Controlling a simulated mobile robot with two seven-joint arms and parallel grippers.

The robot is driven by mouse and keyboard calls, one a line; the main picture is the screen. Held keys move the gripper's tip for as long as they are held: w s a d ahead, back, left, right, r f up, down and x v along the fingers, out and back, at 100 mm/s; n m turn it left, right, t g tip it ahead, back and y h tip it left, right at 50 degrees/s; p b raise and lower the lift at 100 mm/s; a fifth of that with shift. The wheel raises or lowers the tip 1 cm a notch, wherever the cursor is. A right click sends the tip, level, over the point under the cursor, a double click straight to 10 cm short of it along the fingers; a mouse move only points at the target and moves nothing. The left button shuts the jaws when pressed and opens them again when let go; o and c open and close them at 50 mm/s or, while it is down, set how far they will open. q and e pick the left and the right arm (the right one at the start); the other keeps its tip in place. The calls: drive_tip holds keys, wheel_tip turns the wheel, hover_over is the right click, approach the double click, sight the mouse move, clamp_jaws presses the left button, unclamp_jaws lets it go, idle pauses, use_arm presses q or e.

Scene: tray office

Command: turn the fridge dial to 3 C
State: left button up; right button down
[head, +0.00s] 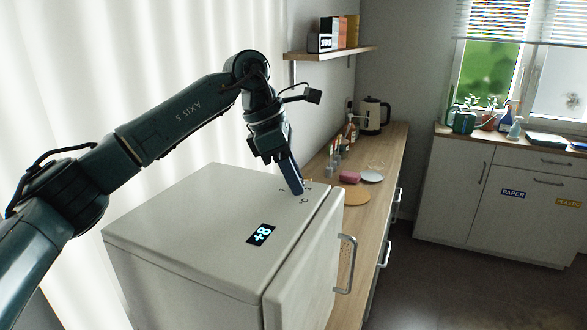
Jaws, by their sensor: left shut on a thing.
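The white fridge (190,225) stands in front of me in the head view, its door on the right with a metal handle (347,264). On its top a small dark display (261,235) shows "+8", seen turned on its side. My left gripper (298,190) points down onto the fridge top near the right edge, at the dial spot, and is shut on the dial. The dial itself is mostly hidden by the fingers; a few small dark marks show around it. My right gripper is not in view.
A wall shelf (330,53) holds boxes. Open floor (440,290) lies to the right.

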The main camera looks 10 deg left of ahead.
use_arm(q)
drive_tip(key=shift+m+g, duration=0.3)
drive_tip(key=shift+m, duration=0.4)
drive_tip(key=o, duration=1)
drive_tip(key=shift+r, duration=0.1)
drive_tip(key=v, duration=1.3)
drive_tip(key=shift+w+a, duration=0.1)
